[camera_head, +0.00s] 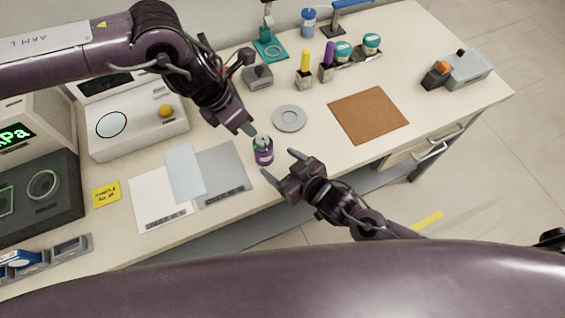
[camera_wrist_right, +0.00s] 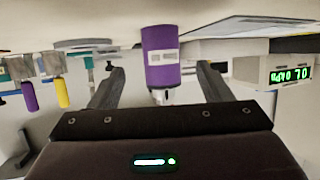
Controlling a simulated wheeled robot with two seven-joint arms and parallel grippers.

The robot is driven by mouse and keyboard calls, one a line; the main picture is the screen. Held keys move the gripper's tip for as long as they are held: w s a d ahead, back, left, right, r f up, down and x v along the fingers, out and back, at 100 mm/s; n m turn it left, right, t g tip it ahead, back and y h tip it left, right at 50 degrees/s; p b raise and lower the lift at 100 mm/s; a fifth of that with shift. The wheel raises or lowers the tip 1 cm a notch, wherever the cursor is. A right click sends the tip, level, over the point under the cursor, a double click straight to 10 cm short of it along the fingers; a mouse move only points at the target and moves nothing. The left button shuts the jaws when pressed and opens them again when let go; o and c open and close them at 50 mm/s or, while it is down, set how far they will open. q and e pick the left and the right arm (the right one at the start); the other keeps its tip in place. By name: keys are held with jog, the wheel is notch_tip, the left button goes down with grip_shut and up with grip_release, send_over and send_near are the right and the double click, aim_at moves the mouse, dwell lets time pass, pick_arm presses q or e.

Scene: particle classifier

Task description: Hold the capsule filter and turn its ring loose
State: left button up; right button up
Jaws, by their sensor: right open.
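The capsule filter (camera_head: 263,156), a small purple cylinder with a white label and a pale, greenish top, stands upright on the bench. It also shows in the right wrist view (camera_wrist_right: 160,50), upside down in that picture, between my finger lines. My right gripper (camera_head: 280,165) is open, with its fingers pointing at the filter from the front right; I see no contact. My left gripper (camera_head: 246,129) hangs just above and left of the filter's top; its finger gap is not clear. The ring cannot be told apart from the top.
A round grey dish (camera_head: 289,118) lies behind the filter. A grey sheet (camera_head: 222,173) lies to its left. A brown mat (camera_head: 368,114) is at right. Bottle holders (camera_head: 305,82) and a grey block (camera_head: 257,77) stand farther back. A white instrument (camera_head: 135,128) is at left.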

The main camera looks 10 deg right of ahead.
aim_at(270, 156)
jog(key=x, duration=0.7)
jog(key=shift+w+a+f, duration=0.15)
jog(key=shift+w+a, duration=0.1)
jog(key=shift+a, duration=0.05)
jog(key=c, duration=1.6)
jog(key=shift+o, duration=0.2)
